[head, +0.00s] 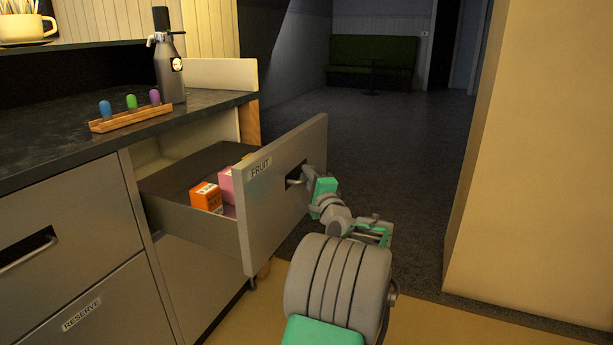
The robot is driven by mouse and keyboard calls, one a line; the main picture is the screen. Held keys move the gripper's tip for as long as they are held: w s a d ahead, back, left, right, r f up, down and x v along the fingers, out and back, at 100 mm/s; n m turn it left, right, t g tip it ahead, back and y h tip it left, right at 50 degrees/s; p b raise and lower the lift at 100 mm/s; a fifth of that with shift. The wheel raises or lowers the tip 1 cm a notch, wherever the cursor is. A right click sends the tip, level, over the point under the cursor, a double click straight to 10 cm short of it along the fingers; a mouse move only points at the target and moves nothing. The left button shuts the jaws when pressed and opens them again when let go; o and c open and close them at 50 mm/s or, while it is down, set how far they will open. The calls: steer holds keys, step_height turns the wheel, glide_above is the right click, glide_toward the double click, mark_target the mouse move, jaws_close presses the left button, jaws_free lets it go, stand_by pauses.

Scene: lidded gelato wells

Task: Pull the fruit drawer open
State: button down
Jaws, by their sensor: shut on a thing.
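The fruit drawer (262,220) stands pulled out from the counter, its grey front labelled FRUIT. An orange carton (206,197) and a pink carton (226,185) sit inside it, close behind the front. The drawer's bar handle (294,180) sits in a dark recess in the front. My gripper (305,175) is at this handle and shut on it. The fingertips are small in the view and partly merge with the recess. My arm reaches up to the handle from the lower right.
A RESERVE drawer (83,312) and another handled drawer (48,235) are shut at left. A pale wall (545,160) rises at right. Floor between is clear.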

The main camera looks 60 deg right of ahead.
steer(key=c, duration=1.7)
jaws_free()
steer(key=shift+c, duration=0.2)
steer(key=p+v, duration=0.1)
steer(key=v, duration=0.7)
steer(key=shift+d, duration=0.1)
